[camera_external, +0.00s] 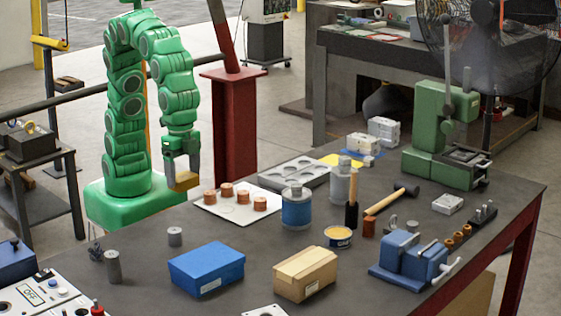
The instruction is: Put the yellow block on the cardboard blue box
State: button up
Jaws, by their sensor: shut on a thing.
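My gripper (179,166) hangs at the end of my green arm, pointing down, left of the white sheet. It is shut on a yellow-tan block (185,181), held in the air near the table's back left edge. The blue cardboard box (207,268) sits closed on the front of the table, with a small white label on its front side. Its top is flat and clear. The gripper is behind the box and higher in the picture, well apart from it.
A brown cardboard box (305,273) stands right of the blue box. Small grey cylinders (175,237) stand behind and left of it. A white sheet (239,212) with copper pieces, a blue-labelled can (296,208), a blue vise (413,262) and a green press (441,138) occupy the table.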

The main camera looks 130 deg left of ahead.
aim_at(180, 181)
jog(key=shift+w+d+r, duration=0.15)
jog(key=shift+w+d, duration=0.2)
jog(key=shift+d, duration=0.2)
jog(key=shift+w+d+r, duration=0.15)
jog(key=shift+w+d, duration=0.2)
jog(key=shift+d, duration=0.2)
jog(key=shift+w+d+f, duration=0.1)
jog(key=shift+w, duration=0.1)
jog(key=w+d+f, duration=0.1)
jog(key=w+f, duration=0.2)
jog(key=w, duration=0.1)
jog(key=w+d+f, duration=0.1)
jog(key=w+f, duration=0.2)
jog(key=w, duration=0.1)
jog(key=w+d+f, duration=0.1)
jog(key=w+f, duration=0.2)
jog(key=w, duration=0.1)
jog(key=shift+w+d, duration=0.15)
jog(key=shift+d, duration=0.25)
jog(key=shift+w+f, duration=0.3)
jog(key=shift+f, duration=1.65)
jog(key=o, duration=1.3)
jog(key=shift+f, duration=0.1)
jog(key=shift+c, duration=0.2)
